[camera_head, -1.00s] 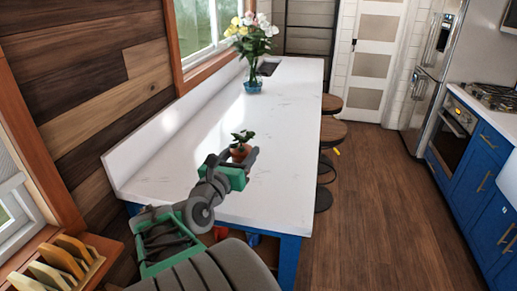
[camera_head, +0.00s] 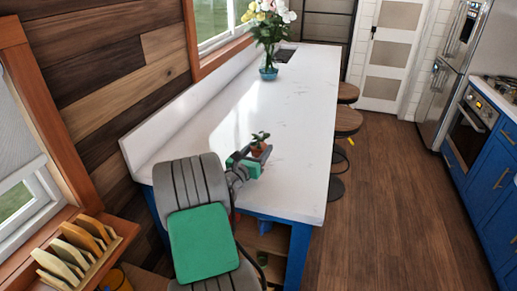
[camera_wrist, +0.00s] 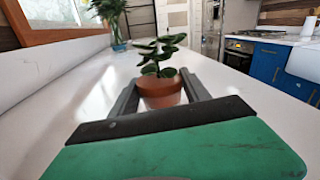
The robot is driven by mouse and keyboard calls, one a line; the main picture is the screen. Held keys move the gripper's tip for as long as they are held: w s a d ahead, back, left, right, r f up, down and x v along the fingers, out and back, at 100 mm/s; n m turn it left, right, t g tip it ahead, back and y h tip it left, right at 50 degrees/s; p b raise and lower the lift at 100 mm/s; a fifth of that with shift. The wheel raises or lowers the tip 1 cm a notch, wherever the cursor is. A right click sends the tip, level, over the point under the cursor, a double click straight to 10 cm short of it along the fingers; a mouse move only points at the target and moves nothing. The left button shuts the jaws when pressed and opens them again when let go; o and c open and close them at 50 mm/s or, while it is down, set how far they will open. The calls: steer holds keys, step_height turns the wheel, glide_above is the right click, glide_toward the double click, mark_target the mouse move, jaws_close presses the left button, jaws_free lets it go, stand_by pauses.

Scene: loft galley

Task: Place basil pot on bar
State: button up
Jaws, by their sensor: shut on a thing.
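The basil pot (camera_head: 257,147) is a small terracotta pot with dark green leaves, upright over the near part of the bar. In the wrist view the basil pot (camera_wrist: 160,91) sits between the two grey fingers of my gripper (camera_wrist: 164,95), which is shut on it. My gripper also shows in the head view (camera_head: 254,154), low over the white bar top (camera_head: 215,133). I cannot tell whether the pot's base touches the bar top; the gripper body hides its lower part in the wrist view.
A flower vase (camera_head: 268,70) stands farther back on the bar. Stools (camera_head: 346,122) line its right side. A rack of boards (camera_head: 80,250) sits at the lower left. The bar top around the pot is clear. Blue cabinets (camera_head: 478,170) stand across the wooden floor.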

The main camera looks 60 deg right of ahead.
steer(key=shift+f, duration=0.15)
steer(key=o, duration=1.7)
steer(key=shift+c, duration=0.2)
steer(key=a+b, duration=0.2)
steer(key=a, duration=1)
steer(key=shift+r+b, duration=0.2)
steer(key=shift+b, duration=0.15)
